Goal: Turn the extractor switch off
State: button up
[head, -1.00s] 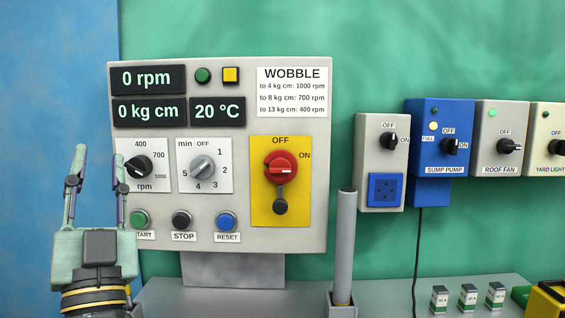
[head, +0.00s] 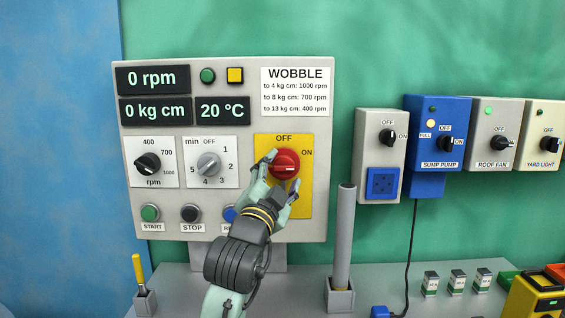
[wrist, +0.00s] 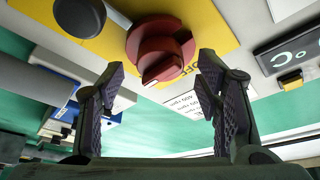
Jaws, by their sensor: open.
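The extractor's red rotary switch (head: 286,160) sits on a yellow plate (head: 306,190) marked OFF at the top and ON at the right. Its white mark lies towards the right, on the ON side. My gripper (head: 281,170) is open in front of it, one finger at its upper left and the other at its lower right. In the wrist view the red switch (wrist: 160,48) shows just beyond and between the parted fingertips of my gripper (wrist: 160,72). I cannot tell whether either finger touches it. My gripper hides the lower part of the plate.
The grey panel carries a speed knob (head: 148,163), a timer knob (head: 208,163) and push buttons, with RESET (head: 229,214) partly behind my gripper. A grey post (head: 343,240) stands to the right. Beyond it are the sump pump box (head: 436,110) and other switch boxes.

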jog(key=shift+x, duration=0.85)
jog(key=shift+c, duration=0.3)
jog(key=c, duration=1.1)
